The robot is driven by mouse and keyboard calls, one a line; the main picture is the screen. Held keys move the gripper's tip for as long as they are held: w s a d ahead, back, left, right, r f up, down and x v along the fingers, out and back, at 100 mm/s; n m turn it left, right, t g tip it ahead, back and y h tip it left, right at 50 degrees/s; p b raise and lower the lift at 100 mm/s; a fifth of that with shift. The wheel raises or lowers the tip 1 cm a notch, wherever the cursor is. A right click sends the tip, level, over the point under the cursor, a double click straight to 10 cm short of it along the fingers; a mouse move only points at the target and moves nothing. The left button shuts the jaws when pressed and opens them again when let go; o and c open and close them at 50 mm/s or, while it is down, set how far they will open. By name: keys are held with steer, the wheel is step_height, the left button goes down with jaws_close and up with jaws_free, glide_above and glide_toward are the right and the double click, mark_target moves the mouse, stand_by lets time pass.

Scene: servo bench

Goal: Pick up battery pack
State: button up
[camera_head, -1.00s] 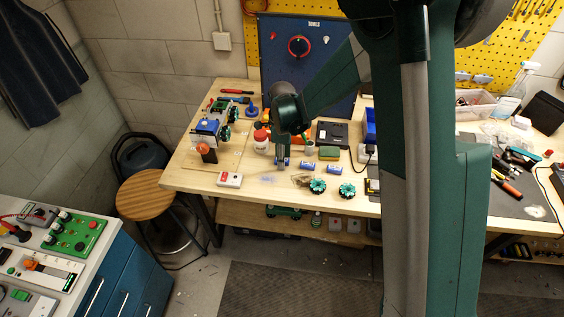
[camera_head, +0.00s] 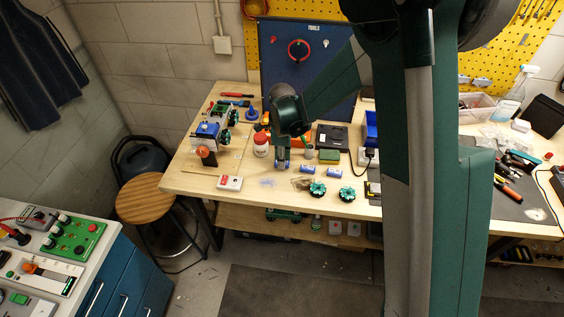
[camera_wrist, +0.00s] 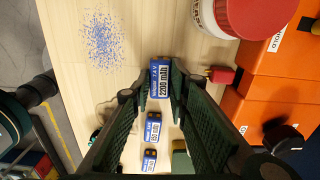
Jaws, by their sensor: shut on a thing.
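A blue battery pack with a white "2200 mAh" label sits between my fingertips in the wrist view (camera_wrist: 160,78). My gripper (camera_wrist: 160,82) is shut on it, with one finger on each side. In the head view my gripper (camera_head: 283,158) points down at the bench's middle, and the held pack shows as a small blue patch (camera_head: 283,166) at the fingertips. Two similar blue packs lie in a row beside it, one nearer (camera_head: 307,169) and one farther right (camera_head: 335,173). I cannot tell whether the held pack is clear of the bench.
A white jar with a red lid (camera_head: 261,144) stands left of my gripper, and an orange box (camera_wrist: 275,75) lies close by. Green-black round parts (camera_head: 317,189) are at the front edge. A red-and-white box (camera_head: 229,183) lies front left, with bare wood around it.

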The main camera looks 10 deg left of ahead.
step_height(320, 180, up, 10)
steer(key=shift+f, duration=0.25)
stand_by(0.3)
stand_by(0.7)
